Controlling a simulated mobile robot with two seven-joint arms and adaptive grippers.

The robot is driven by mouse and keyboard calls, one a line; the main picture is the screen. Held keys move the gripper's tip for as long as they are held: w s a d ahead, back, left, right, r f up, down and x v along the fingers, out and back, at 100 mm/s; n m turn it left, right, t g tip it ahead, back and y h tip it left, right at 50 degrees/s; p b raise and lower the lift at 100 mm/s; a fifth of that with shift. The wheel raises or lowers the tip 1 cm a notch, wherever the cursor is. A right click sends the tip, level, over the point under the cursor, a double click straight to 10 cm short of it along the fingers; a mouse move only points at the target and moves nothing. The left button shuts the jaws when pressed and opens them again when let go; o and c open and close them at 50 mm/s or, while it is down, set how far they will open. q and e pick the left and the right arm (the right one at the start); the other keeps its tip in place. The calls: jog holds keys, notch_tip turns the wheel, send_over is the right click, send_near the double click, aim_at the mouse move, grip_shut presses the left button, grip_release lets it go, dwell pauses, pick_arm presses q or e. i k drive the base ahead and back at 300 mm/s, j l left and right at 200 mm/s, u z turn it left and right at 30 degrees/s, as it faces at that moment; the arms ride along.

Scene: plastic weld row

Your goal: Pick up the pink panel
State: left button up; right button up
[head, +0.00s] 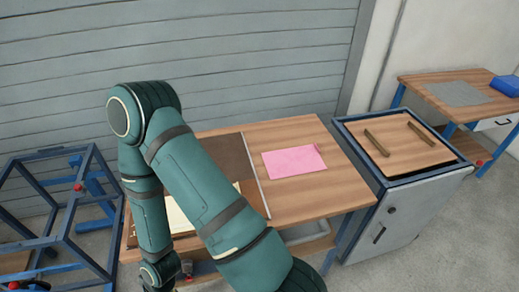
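The pink panel (294,161) lies flat on the wooden workbench (315,198), right of a thin pale strip. Nothing touches it from above. One of my arms crosses the view left of the panel, bent at a high elbow, with its lower part reaching down to the bottom edge. No gripper fingers show in the head view, so neither gripper's state can be seen.
A dark brown sheet (222,154) and a cream sheet, partly hidden by my arm, lie on the bench's left half. A cabinet (400,222) with two bars on top stands right. A blue frame (62,215) stands left. A second table (440,82) is at the far right.

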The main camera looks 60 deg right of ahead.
aim_at(281, 163)
jog(key=k+l+z, duration=0.3)
jog(key=z, duration=1.85)
jog(key=k+l, duration=0.05)
jog(key=l, duration=0.05)
